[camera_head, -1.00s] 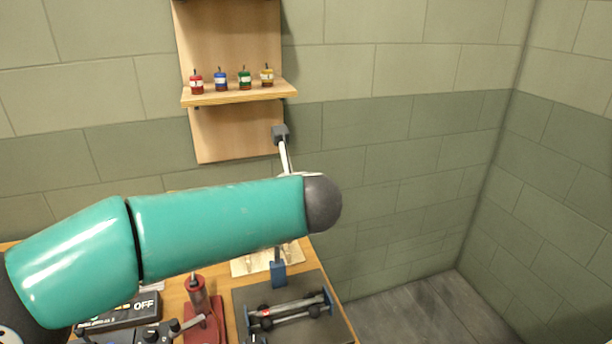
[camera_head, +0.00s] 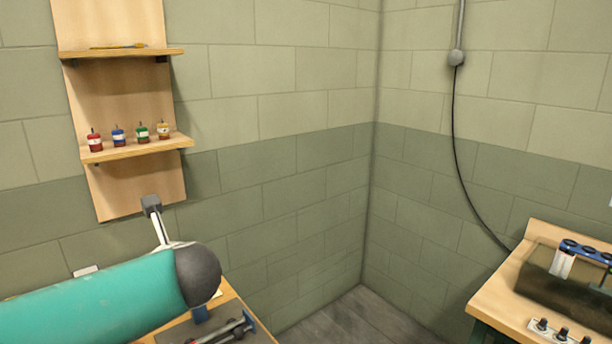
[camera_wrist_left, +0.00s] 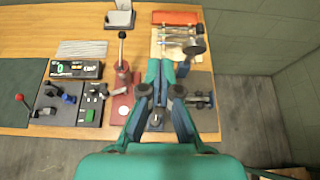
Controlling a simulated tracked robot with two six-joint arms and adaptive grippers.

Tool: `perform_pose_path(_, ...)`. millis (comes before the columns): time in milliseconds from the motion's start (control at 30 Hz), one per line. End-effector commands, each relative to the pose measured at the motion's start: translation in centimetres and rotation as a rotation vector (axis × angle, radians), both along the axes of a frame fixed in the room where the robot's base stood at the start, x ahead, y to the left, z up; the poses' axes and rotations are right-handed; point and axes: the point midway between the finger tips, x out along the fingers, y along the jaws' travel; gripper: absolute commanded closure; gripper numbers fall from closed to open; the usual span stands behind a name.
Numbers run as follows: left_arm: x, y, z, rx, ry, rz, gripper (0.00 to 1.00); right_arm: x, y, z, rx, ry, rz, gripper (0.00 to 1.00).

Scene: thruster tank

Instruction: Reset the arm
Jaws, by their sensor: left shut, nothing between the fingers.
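My left arm (camera_head: 90,300), teal with a dark grey rounded joint, crosses the lower left of the head view. Its gripper is not clearly visible there. In the left wrist view my left gripper (camera_wrist_left: 160,72) is shut and empty, its teal fingers together above the workbench (camera_wrist_left: 60,18). I cannot tell how high above it they are. My right arm and gripper are in neither view.
The bench holds a red lever press (camera_wrist_left: 121,75), a display box (camera_wrist_left: 76,69), an orange tray (camera_wrist_left: 175,18) and dark mats. A wooden shelf (camera_head: 140,150) carries several small coloured jars. A second bench (camera_head: 500,290) at right holds a tank (camera_head: 565,285). Floor (camera_head: 350,320) between benches is clear.

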Motion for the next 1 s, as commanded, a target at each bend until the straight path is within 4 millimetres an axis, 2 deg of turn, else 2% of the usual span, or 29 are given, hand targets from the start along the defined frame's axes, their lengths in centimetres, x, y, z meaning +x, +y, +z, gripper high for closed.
perform_pose_path(67, 0.0, 0.1, 0.0, 0.0, 0.0, 0.001, 1.0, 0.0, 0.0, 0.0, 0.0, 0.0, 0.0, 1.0)
perform_pose_path(267, 0.3, -0.9, -4.4, -0.101, 0.049, 0.002, 1.0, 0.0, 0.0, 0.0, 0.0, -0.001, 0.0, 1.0)
perform_pose_path(433, 0.2, -2.1, -8.8, -0.217, 0.098, 0.014, 1.0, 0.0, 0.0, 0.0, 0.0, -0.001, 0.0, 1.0)
perform_pose_path(567, -0.3, -3.2, -13.1, -0.334, 0.146, 0.042, 1.0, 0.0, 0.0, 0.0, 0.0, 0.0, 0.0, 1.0)
perform_pose_path(667, -1.1, -4.3, -17.2, -0.452, 0.193, 0.085, 1.0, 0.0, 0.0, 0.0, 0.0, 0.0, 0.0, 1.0)
perform_pose_path(767, -2.8, -5.9, -22.8, -0.617, 0.257, 0.17, 1.0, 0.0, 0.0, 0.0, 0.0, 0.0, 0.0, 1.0)
perform_pose_path(867, -5.7, -7.9, -29.2, -0.84, 0.331, 0.334, 1.0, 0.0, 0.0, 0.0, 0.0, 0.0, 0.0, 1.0)
perform_pose_path(900, -7.2, -8.9, -31.8, -0.938, 0.358, 0.426, 1.0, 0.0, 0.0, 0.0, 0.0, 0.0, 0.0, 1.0)
perform_pose_path(967, -9.7, -10.2, -35.5, -1.089, 0.388, 0.6, 1.0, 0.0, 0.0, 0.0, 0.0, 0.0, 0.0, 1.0)
perform_pose_path(1000, -11.6, -11.2, -37.8, -1.19, 0.401, 0.739, 1.0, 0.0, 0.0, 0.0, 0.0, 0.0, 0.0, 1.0)
